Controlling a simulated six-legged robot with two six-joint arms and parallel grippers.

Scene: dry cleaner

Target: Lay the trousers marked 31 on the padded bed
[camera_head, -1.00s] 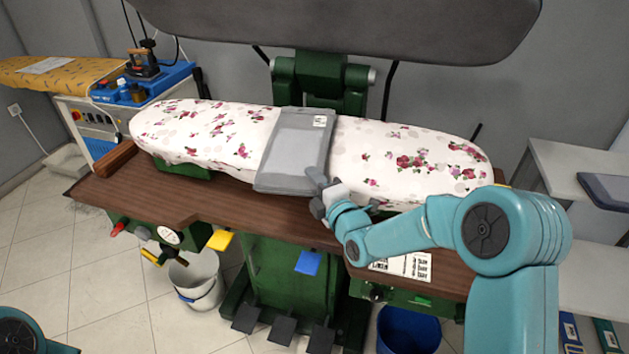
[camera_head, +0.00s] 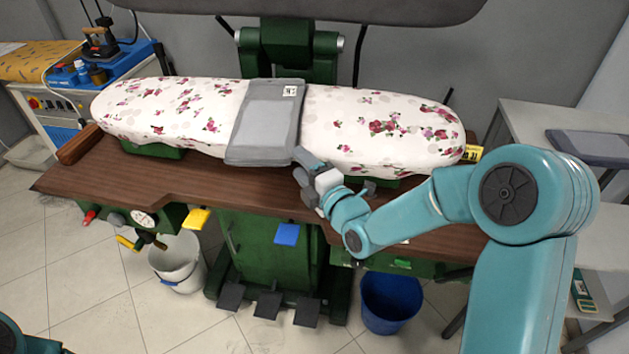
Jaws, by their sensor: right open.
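Folded grey trousers (camera_head: 268,125) with a small white tag lie across the middle of the flowered padded bed (camera_head: 375,130). The tag's number is too small to read for sure. My right gripper (camera_head: 302,172) is open, just off the lower right corner of the trousers at the bed's front edge. Nothing shows between its fingers, and it looks apart from the trousers. Of my left arm only a piece shows at the bottom left corner; its gripper is out of view.
A dark pressing head (camera_head: 310,8) hangs above the bed. A brown wooden shelf (camera_head: 130,185) runs along the front. A yellow tag (camera_head: 473,154) sits at the bed's right end. A dark folded item (camera_head: 590,147) lies on the white table at right. Buckets stand below.

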